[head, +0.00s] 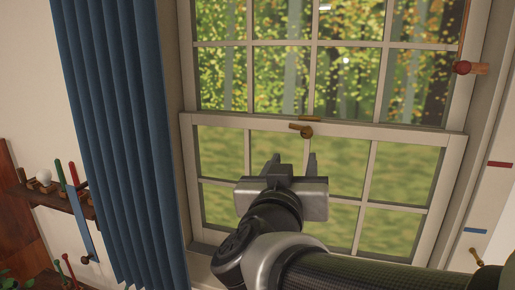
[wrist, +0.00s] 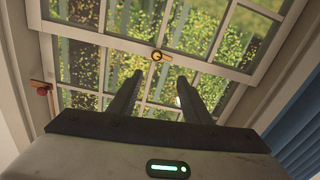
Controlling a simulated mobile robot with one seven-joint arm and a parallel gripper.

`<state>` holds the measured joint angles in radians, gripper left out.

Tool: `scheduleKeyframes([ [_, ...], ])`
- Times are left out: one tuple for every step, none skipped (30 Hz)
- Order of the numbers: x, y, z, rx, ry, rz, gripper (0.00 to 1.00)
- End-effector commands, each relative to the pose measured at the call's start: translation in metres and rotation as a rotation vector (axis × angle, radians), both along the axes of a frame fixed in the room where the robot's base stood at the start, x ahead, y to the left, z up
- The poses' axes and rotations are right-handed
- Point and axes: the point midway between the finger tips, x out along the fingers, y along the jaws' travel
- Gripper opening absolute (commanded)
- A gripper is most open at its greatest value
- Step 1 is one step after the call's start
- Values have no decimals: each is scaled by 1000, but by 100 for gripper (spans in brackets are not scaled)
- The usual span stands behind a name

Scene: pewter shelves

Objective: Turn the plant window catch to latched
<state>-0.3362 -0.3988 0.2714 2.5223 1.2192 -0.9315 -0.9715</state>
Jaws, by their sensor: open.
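The window catch (head: 302,130) is a small brass piece on the middle rail of the window, with a round knob at its right end in the head view. Its lever lies roughly along the rail, just below a thin brass plate (head: 310,118) on the upper sash. The catch also shows in the wrist view (wrist: 158,56), ahead of my fingers. My gripper (head: 293,158) is open and empty, with both fingers pointing up towards the rail, a little below the catch in the head view. No contact with the catch shows.
The window (head: 455,146) has a pale frame with several panes. A blue curtain (head: 110,120) hangs at the left. A red-ended wooden peg (head: 463,68) sticks out at the right edge. A wooden shelf (head: 60,198) with small items is at the far left.

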Motion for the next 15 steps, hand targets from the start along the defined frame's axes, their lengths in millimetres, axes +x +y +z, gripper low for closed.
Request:
scheduleKeyframes([
  [-2, -3, -3, -10, -1, -21, 44],
  [-2, -4, -3, -13, 0, -30, 44],
  [-2, -6, -3, -16, -1, -38, 44],
  [0, -7, -3, -17, -1, -42, 44],
  [1, -8, -3, -17, -1, -45, 44],
  [5, -10, -3, -17, -1, -46, 44],
  [9, -11, -3, -18, 0, -45, 44],
  [13, -12, -4, -17, 0, -45, 44],
  [20, -14, -4, -17, 0, -45, 44],
  [25, -16, -4, -17, 0, -46, 44],
  [31, -18, -4, -17, -1, -45, 44],
  [39, -20, -4, -17, 0, -44, 44],
  [46, -23, -4, -17, 0, -44, 44],
  [52, -25, -5, -17, 0, -45, 44],
  [60, -28, -4, -16, -1, -45, 44],
])
